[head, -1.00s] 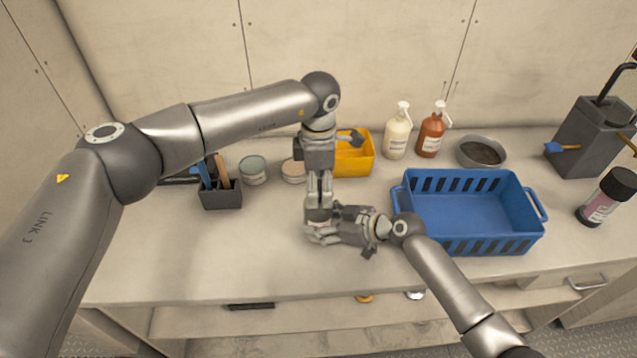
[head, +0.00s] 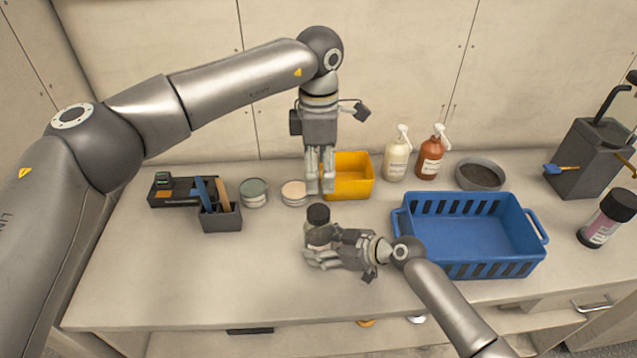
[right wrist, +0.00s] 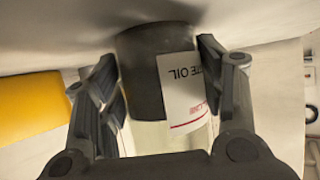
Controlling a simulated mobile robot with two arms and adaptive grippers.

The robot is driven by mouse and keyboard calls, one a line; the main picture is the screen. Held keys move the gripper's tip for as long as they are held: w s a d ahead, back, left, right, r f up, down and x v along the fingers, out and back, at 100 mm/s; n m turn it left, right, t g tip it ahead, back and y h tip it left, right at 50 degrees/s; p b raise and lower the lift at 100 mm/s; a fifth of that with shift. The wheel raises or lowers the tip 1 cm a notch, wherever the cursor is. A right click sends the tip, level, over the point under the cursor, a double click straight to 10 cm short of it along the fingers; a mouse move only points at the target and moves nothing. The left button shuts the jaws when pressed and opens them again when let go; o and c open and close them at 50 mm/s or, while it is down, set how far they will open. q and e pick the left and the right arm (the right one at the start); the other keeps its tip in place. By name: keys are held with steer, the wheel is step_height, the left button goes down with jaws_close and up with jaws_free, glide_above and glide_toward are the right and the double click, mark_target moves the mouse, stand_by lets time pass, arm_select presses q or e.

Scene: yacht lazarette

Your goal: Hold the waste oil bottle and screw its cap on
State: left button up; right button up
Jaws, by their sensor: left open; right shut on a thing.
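The waste oil bottle (head: 318,236) stands upright over the bench front, mostly hidden by my right gripper (head: 322,256). That gripper is shut around its sides. In the right wrist view the dark bottle (right wrist: 142,72) sits between the two fingers, its white label upside down with "OIL" legible. The black cap (head: 318,214) is on top of the bottle in the head view; how tightly it sits I cannot tell. My left gripper (head: 320,188) is open and empty, pointing down a little above and behind the cap, apart from it.
A blue crate (head: 408,222) stands right of the bottle. Behind are a yellow bin (head: 364,188), two round tins, two pump bottles and a grey bowl (head: 480,174). A dark tool holder (head: 221,220) stands to the left. The bench front left is clear.

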arm_select(q)
steer(key=shift+r, duration=0.3)
arm_select(e)
steer(key=o, duration=1.5)
steer(key=shift+o, duration=0.2)
